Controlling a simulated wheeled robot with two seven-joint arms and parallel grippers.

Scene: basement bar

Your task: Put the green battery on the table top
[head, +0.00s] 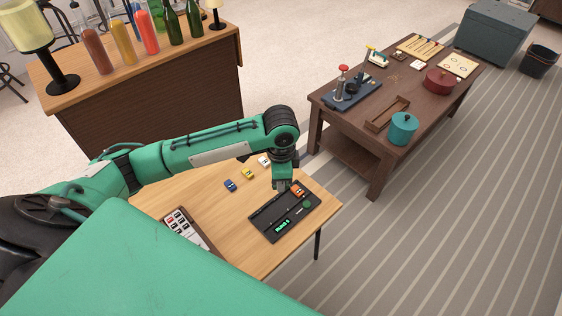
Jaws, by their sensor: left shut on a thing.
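My left gripper (283,187) points down at the far edge of a black tray-like device (263,217) on the light wooden table (164,199). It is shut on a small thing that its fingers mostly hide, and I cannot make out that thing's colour. A small orange block (297,189) sits in the device just right of the fingers. The device also shows a round dark green part (307,204) and a bright green patch (282,226). I cannot pick out the green battery with certainty. My right gripper is not in view.
Blue (230,185), yellow (248,173) and white (264,161) blocks stand on the table left of the device. A panel with red and white parts (181,224) lies further left. Bare table top shows between. A dark table (366,175) and a bar counter (150,103) stand beyond.

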